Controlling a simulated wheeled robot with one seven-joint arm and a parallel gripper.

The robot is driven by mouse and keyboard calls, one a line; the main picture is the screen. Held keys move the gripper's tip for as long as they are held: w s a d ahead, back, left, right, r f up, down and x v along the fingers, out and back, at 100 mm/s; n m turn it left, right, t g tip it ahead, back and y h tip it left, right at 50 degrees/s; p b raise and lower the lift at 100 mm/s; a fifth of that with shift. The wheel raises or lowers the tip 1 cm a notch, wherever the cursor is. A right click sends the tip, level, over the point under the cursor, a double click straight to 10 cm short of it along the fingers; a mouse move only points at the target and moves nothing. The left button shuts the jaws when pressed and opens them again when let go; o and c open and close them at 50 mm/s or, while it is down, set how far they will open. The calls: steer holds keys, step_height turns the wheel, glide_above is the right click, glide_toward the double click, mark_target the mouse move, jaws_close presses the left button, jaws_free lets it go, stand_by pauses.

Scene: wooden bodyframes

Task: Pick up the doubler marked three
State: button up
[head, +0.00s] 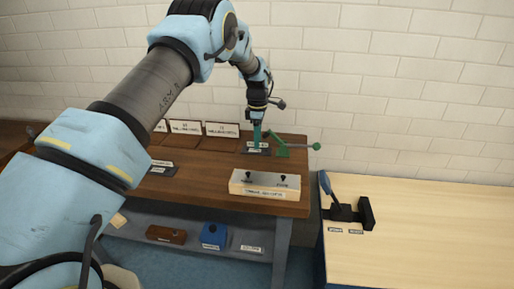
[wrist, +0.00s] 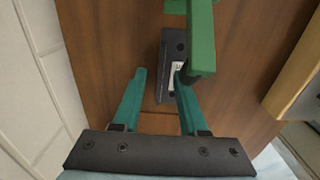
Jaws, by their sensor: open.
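My gripper (wrist: 160,72) is open, with nothing seen held between its two teal fingers. In the head view my gripper (head: 257,138) points down over the back right of the brown workbench. A dark plate (wrist: 172,45) with a white label lies below the fingers in the wrist view; the right finger and a green clamp arm (wrist: 203,40) cover part of it. The dark plate (head: 256,151) also shows in the head view. Its label is too small to read. I cannot tell which piece is the doubler marked three.
The green clamp (head: 289,150) stands just right of my gripper. Signs (head: 221,129) line the bench's back, and other dark labelled plates (head: 161,168) lie left. A switch box (head: 264,188) sits in front. A light table (head: 430,230) with a blue-handled tool (head: 340,200) is at right.

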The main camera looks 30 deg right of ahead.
steer(key=shift+c, duration=0.4)
jaws_close()
stand_by(0.9)
